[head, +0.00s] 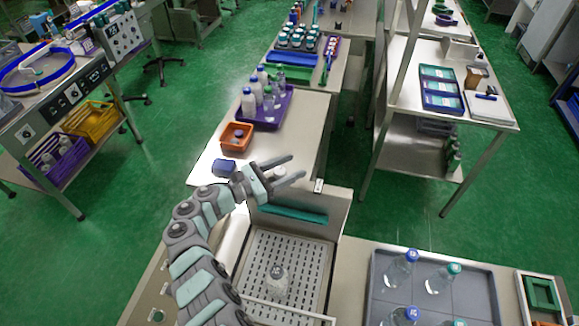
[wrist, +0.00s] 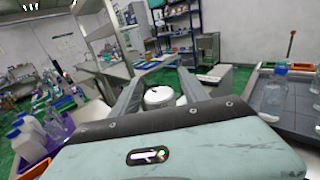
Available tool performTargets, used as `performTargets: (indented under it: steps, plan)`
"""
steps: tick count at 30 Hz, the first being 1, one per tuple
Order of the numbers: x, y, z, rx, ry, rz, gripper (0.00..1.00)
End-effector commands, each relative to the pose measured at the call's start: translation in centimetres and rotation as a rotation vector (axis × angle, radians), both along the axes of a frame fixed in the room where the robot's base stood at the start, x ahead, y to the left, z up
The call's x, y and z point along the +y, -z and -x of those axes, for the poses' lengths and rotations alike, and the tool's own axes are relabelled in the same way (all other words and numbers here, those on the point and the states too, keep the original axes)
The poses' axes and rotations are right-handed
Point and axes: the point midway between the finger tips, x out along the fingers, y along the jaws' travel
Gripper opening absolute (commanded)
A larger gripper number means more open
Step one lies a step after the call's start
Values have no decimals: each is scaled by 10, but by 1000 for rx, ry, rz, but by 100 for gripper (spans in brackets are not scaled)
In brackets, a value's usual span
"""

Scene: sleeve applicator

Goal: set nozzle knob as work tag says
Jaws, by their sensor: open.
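My gripper (head: 297,167) is open, its two fingers reaching right over the back edge of the machine with the perforated plate (head: 254,262). A white round knob-like part (wrist: 158,96) with a small dark mark on top sits between the fingers in the wrist view. It shows as a small pale patch (head: 280,172) between the fingers in the head view. I cannot tell if the fingers touch it. I cannot read which setting it is at. A small white tag (head: 319,186) is on the machine's back right edge; its writing is too small to read.
A clear bottle (head: 278,285) stands on the perforated plate, in front of a teal bar (head: 293,214). A grey tray (head: 480,284) with capped bottles is at right.

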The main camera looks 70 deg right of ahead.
Motion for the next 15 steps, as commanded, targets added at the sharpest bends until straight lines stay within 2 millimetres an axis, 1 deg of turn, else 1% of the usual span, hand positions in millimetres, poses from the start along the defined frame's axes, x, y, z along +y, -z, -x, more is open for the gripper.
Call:
performTargets:
  steps: [3, 15]
  plan:
    - [0, 0, 0, 0, 0, 0, 51]
    - [0, 0, 0, 0, 0, 0, 19]
